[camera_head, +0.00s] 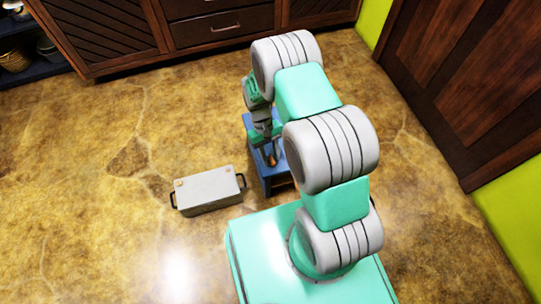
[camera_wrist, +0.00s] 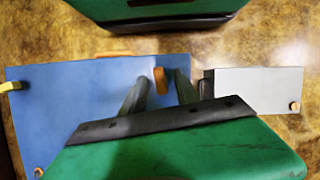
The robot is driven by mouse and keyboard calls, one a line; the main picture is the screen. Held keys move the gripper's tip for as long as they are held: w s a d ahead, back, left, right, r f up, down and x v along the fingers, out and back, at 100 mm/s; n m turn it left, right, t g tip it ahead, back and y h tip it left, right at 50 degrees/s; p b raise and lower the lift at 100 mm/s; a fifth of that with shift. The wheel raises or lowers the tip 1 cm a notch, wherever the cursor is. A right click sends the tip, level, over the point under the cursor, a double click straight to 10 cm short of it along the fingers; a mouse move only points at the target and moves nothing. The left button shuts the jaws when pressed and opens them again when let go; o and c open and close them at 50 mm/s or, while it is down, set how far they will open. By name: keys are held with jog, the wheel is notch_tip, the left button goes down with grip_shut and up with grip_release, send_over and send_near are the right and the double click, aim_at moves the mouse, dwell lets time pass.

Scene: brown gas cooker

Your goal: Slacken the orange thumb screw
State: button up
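A small orange piece, apparently the thumb screw (camera_wrist: 159,80), stands on the blue top (camera_wrist: 60,100) of a low blue unit in the wrist view. My gripper (camera_wrist: 159,76) is over that top, with its two dark fingers apart, one on each side of the orange piece. A narrow gap seems to show on both sides, though contact lower down cannot be judged. In the head view my gripper (camera_head: 271,158) is lowered over the blue unit (camera_head: 252,130), and my arm hides much of it and the screw.
A pale box (camera_head: 208,190) with dark side handles and small orange knobs stands left of the blue unit. Other orange bits sit at the blue top's edges (camera_wrist: 115,54). Wooden cabinets (camera_head: 215,28) stand behind. Floor (camera_head: 80,220) at left is free.

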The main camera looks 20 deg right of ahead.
jog(key=p+v, duration=0.2)
jog(key=v, duration=0.5)
jog(key=shift+w+r, duration=0.2)
jog(key=shift+r, duration=0.15)
jog(key=shift+r+p, duration=0.1)
jog(key=shift+p, duration=0.2)
notch_tip(320, 180, up, 37)
jog(key=s+m+t+p, duration=0.1)
jog(key=t+p, duration=0.3)
jog(key=p, duration=1.3)
jog(key=s+r+t+p, duration=0.1)
jog(key=s+r+p, duration=0.4)
jog(key=r, duration=0.5)
jog(key=s+r+t+p, duration=0.2)
jog(key=s+r+p, duration=0.3)
jog(key=r, duration=0.6)
jog(key=shift+r+m+t+y+p, duration=0.2)
jog(key=shift+m+t+y+p, duration=0.15)
jog(key=shift+p, duration=0.8)
jog(key=shift+d, duration=0.1)
